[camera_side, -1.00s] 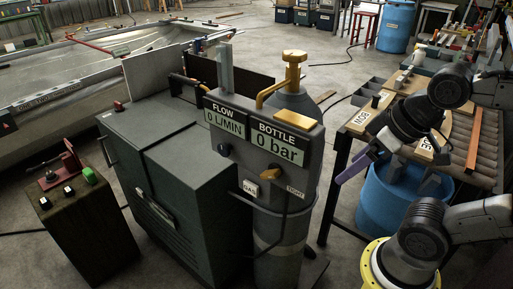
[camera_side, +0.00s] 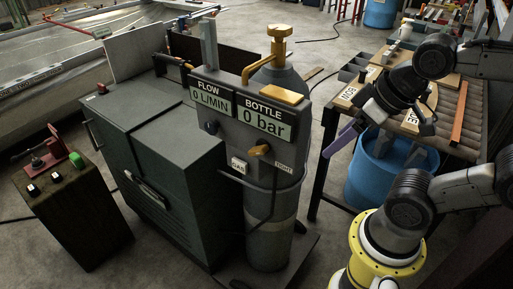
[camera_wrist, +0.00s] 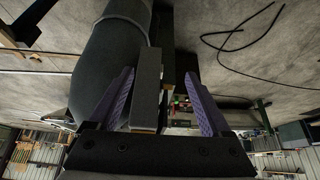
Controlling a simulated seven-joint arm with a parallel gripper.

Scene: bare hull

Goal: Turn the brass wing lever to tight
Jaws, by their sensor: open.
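The small brass wing lever (camera_side: 258,150) sits on the front of the grey gauge housing, below the BOTTLE display. It lies between a pale label at its lower left, which seems to read GAS, and a TIGHT label (camera_side: 284,166) at its lower right. It lies roughly sideways, nearer level than upright. My gripper (camera_side: 331,152) is to the right of the lever in the side view, clear of it, with purple fingers angled down-left. In the wrist view my gripper (camera_wrist: 159,72) is open, with a grey block seen between the fingers. I cannot make out the lever there.
The grey gas bottle (camera_side: 270,225) stands below the housing, with a brass valve (camera_side: 280,40) on top. A dark green cabinet (camera_side: 165,150) is close on the left. A blue drum (camera_side: 375,185) and roller bench (camera_side: 455,115) stand right, behind my arm.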

